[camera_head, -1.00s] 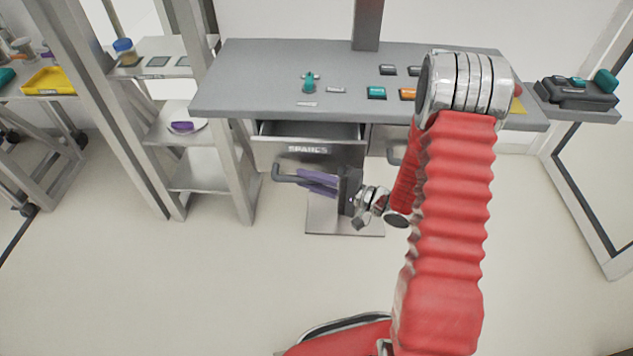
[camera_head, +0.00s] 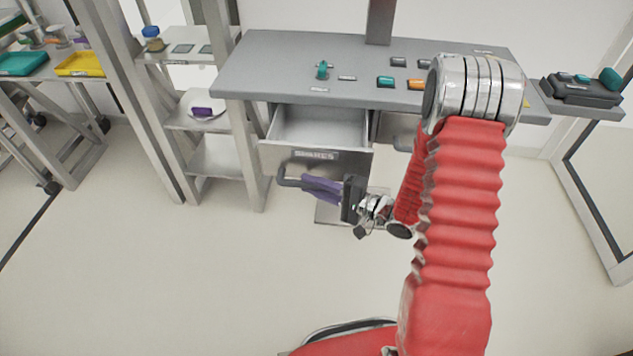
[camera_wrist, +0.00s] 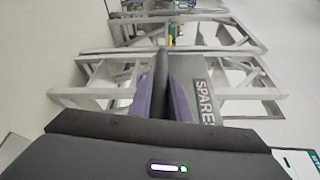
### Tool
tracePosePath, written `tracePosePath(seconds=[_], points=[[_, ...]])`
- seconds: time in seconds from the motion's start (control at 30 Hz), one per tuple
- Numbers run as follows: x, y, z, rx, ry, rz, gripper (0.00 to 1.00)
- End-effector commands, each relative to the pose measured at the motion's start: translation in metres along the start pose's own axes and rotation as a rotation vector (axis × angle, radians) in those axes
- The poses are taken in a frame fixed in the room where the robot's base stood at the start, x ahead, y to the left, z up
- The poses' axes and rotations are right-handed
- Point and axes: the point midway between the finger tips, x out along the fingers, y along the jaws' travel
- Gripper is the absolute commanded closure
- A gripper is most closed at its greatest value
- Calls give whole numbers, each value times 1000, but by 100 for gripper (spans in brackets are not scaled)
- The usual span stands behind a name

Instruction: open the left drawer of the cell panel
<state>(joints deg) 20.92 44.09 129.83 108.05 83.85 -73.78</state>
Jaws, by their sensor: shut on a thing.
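The left drawer (camera_head: 314,160) of the cell panel, labelled SPARES, stands pulled out under the grey worktop (camera_head: 300,75), with its pale, empty-looking interior showing from above. Its dark bar handle (camera_head: 290,183) sticks out at the front. My gripper (camera_head: 318,188), with purple fingers, is shut on this handle. In the wrist view the handle (camera_wrist: 161,75) runs between the two purple fingers (camera_wrist: 161,100), and the SPARES label is beside them. The right drawer (camera_head: 390,128) is mostly hidden behind my arm.
On the worktop are a teal item (camera_head: 322,70) and several small blocks. A metal shelf (camera_head: 195,120) with a white plate stands left. A black case (camera_head: 578,92) sits on a right side shelf. The floor (camera_head: 220,280) in front is clear.

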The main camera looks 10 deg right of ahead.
Motion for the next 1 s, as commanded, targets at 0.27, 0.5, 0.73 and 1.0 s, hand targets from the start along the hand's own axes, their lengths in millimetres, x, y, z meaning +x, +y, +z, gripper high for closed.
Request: tracePosePath(seconds=[0.27,0.5,0.73,1.0], points=[[-1,6,7,6,-5,11,100],[-2,6,5,7,-2,10,100],[-3,4,3,5,3,6,69],[-4,2,1,2,8,1,64]])
